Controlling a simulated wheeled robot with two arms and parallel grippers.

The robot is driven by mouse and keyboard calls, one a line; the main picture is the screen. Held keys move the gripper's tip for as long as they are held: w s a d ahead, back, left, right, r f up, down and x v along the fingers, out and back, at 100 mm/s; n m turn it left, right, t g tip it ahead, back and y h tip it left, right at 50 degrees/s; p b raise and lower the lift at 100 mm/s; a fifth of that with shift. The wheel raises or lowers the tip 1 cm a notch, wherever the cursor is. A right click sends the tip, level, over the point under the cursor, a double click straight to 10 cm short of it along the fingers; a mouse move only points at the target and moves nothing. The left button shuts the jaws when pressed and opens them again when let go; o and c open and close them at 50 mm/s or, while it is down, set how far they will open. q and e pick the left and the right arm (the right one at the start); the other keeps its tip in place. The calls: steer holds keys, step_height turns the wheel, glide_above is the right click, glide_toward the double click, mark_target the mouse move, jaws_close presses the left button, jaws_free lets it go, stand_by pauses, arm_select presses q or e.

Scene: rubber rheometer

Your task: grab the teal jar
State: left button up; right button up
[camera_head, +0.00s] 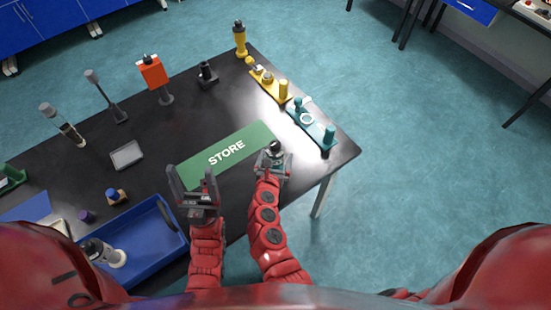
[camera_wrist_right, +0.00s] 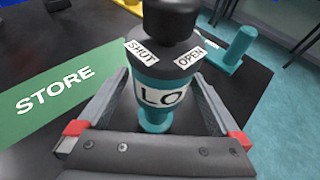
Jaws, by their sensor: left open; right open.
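The teal jar (camera_wrist_right: 150,88) stands between the fingers of my right gripper (camera_wrist_right: 158,100) in the right wrist view. It has a dark grey top marked SHUT and OPEN, a white band reading LO and a narrower teal lower part. In the head view the jar's dark top (camera_head: 275,147) shows at my right gripper (camera_head: 274,161), near the table's right edge. The right fingers are open on either side of the jar; I cannot tell whether they touch it.
A teal stand (camera_head: 316,127) and a yellow stand (camera_head: 268,82) lie beyond the jar. A blue tray (camera_head: 148,245) holding a bottle (camera_head: 103,252) sits front left. An orange device (camera_head: 152,73) and other instruments stand further back. The black tabletop (camera_head: 150,190) has bare patches.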

steer(key=shift+c, duration=0.2)
steer(key=c, duration=1.4)
steer(key=shift+c, duration=0.5)
steer(key=shift+r, duration=0.1)
